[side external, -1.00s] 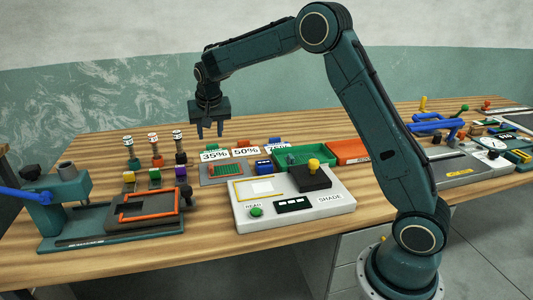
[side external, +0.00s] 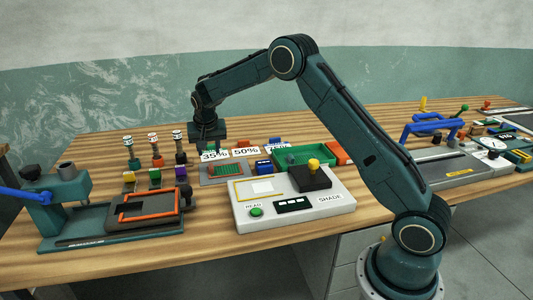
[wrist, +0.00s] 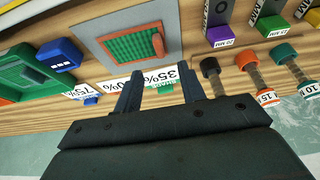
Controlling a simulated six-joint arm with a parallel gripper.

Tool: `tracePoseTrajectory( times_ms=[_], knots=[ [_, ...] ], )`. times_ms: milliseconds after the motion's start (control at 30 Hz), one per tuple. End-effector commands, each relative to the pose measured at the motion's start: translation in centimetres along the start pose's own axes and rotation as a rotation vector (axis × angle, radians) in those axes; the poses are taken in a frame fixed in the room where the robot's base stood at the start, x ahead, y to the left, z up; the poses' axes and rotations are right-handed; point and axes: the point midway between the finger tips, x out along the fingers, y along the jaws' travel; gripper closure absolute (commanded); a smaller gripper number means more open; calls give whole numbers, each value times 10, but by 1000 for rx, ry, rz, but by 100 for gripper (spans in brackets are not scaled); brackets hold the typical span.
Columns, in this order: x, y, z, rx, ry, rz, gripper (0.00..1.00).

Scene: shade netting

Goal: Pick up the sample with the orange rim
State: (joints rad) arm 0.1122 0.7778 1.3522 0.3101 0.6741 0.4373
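The sample (side external: 226,170) is a green mesh swatch with an orange rim, lying on a grey pad. In the wrist view the sample (wrist: 130,46) shows near the top, with an orange tab at one end. My gripper (wrist: 160,86) points down with its two fingers apart and nothing seen held between them. In the side view my gripper (side external: 208,143) is low behind the 35% sign (side external: 214,156), which hides its fingertips. It is apart from the sample, on its far side.
A 50% sign (side external: 246,152) stands beside the 35% one. A green tray (side external: 304,156) and a white reader box (side external: 294,202) lie right and in front. A press with an orange frame (side external: 147,203) is at front left.

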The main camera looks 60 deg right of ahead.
Motion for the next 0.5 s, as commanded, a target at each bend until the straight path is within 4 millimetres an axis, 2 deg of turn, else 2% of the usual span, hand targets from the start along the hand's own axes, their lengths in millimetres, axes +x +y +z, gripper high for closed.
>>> tracePoseTrajectory(
  times_ms=[33,200,500],
  knots=[
    [10,1,1,1,-3,2,60],
    [30,1,0,2,-1,2,60],
    [39,0,0,1,1,0,60]
  ],
)
